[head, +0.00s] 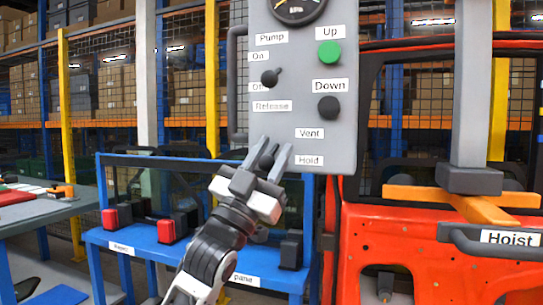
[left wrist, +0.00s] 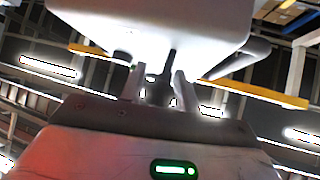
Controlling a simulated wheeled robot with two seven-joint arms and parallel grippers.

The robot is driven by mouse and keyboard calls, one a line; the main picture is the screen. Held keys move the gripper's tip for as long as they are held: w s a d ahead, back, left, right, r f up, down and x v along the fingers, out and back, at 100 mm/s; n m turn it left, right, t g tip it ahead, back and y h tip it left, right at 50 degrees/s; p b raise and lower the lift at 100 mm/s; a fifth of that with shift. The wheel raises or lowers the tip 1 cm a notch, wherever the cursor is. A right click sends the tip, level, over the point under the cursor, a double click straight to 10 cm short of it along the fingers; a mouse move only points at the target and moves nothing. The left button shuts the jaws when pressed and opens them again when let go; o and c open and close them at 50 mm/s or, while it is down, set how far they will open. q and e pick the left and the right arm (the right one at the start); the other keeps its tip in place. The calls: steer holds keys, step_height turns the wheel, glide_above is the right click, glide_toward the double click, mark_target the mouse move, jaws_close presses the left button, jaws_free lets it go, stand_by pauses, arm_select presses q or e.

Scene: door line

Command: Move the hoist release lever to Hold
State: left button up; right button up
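The grey hoist control panel (head: 343,140) hangs at the upper middle of the head view. Its lower left carries the labels Release (head: 272,106), Vent (head: 309,133) and Hold (head: 309,160). A dark lever knob (head: 267,161) shows at the panel's lower left edge, left of Hold; the rest of the lever is largely hidden by my fingers. My left gripper (head: 271,154) is raised from below with its fingers apart, one on each side of the knob. In the left wrist view the dark lever (left wrist: 170,66) hangs between the fingertips (left wrist: 159,80), with gaps visible. My right gripper is not in view.
Above are the Pump switch (head: 270,78), green Up button (head: 329,52), black Down button (head: 329,107) and a gauge (head: 299,8). A bar handle (head: 233,85) runs along the panel's left side. A blue bench (head: 140,246) stands behind; an orange door (head: 430,255) is right.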

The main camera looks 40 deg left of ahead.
arm_select(q)
steer(key=shift+f, duration=0.1)
steer(key=b+v, duration=0.4)
steer(key=v, duration=1.1)
steer(key=shift+s+f, duration=0.25)
steer(key=shift+s, duration=0.1)
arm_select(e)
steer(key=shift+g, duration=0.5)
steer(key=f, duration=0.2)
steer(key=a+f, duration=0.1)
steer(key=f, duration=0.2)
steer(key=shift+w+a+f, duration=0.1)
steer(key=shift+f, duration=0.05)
arm_select(q)
steer(key=shift+r, duration=0.1)
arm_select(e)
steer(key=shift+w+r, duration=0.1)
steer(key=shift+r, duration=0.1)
